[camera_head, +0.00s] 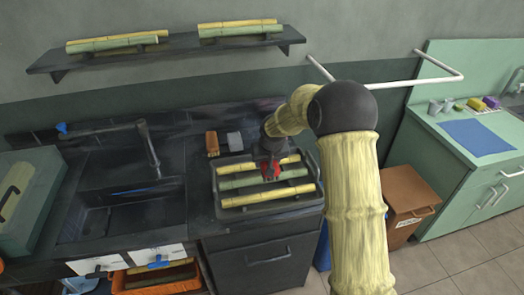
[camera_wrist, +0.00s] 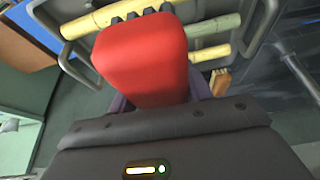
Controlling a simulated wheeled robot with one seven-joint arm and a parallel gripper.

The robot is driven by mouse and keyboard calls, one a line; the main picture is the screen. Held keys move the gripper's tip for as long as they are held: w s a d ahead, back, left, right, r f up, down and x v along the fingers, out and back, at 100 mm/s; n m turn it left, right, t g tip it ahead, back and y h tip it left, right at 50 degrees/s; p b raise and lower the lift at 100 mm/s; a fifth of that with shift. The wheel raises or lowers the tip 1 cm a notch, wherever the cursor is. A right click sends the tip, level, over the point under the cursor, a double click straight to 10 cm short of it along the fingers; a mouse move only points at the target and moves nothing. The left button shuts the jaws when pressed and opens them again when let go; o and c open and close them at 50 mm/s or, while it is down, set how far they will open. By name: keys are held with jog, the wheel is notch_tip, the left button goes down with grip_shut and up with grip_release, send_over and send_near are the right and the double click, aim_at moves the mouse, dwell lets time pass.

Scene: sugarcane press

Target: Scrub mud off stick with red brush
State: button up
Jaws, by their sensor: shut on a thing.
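My gripper (camera_head: 268,163) is shut on the red brush (camera_wrist: 143,62), low over the tray. The brush also shows as a small red patch in the head view (camera_head: 270,172). Its dark bristles face the sticks; whether they touch a stick I cannot tell. The dark tray (camera_head: 222,210) holds a yellow stick at the back (camera_head: 236,168), a green stick in the middle (camera_head: 240,182) and a yellow stick in front (camera_head: 266,195). My gripper and the brush hide parts of the back and middle sticks. I cannot make out clear mud on any stick.
A brown block (camera_head: 212,143) and a grey block (camera_head: 235,142) stand behind the tray. A sink (camera_head: 125,212) with a tap is on the left. A wall shelf (camera_head: 180,44) holds several sticks. A brown bin (camera_head: 408,190) stands right of my arm.

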jog(key=s+d+f+m, duration=0.1)
jog(key=s+d+f, duration=1)
jog(key=s+f, duration=0.3)
jog(key=shift+s+f+m+h, duration=0.3)
jog(key=shift+s+f+m, duration=0.1)
jog(key=shift+s, duration=0.05)
jog(key=shift+w, duration=0.1)
